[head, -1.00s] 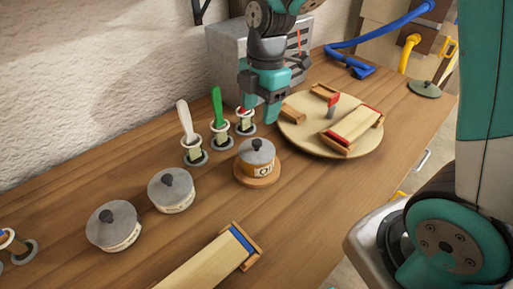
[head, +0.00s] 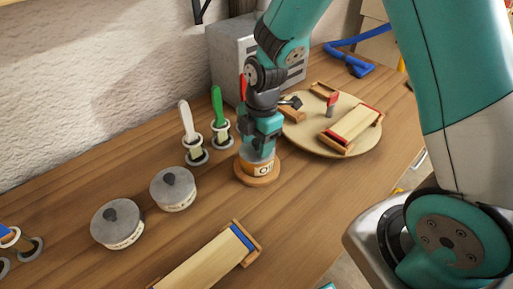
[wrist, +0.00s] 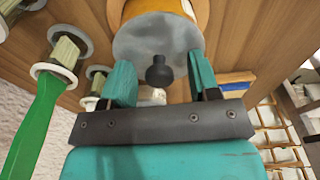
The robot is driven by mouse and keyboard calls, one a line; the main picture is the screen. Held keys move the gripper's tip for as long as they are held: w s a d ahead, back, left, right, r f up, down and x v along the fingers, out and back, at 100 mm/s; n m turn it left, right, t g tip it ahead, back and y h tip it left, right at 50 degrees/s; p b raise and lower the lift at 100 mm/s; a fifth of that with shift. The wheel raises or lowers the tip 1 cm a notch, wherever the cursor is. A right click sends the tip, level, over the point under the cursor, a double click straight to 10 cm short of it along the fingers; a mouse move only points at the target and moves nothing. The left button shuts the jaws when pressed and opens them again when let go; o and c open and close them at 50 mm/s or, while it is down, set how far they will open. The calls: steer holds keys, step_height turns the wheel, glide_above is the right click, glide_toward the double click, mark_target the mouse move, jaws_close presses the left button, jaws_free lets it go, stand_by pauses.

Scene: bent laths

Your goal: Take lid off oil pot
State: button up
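The oil pot (head: 263,169), with a label partly reading "OI", stands on a round wooden coaster (head: 250,180). My gripper (head: 258,150) points down right over it and hides most of its lid. In the wrist view the grey lid (wrist: 140,35) with its round black knob (wrist: 158,72) is on the pot. My gripper (wrist: 160,78) is open there, with one teal finger on each side of the knob and gaps between.
Two other lidded pots stand to the left, one nearer (head: 173,190) and one further left (head: 117,224). Brushes in holders, including a green-handled one (head: 217,105), stand behind. A round board (head: 370,145) with clamped laths lies to the right.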

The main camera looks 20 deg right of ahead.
steer(key=c, duration=0.9)
steer(key=shift+r, duration=0.15)
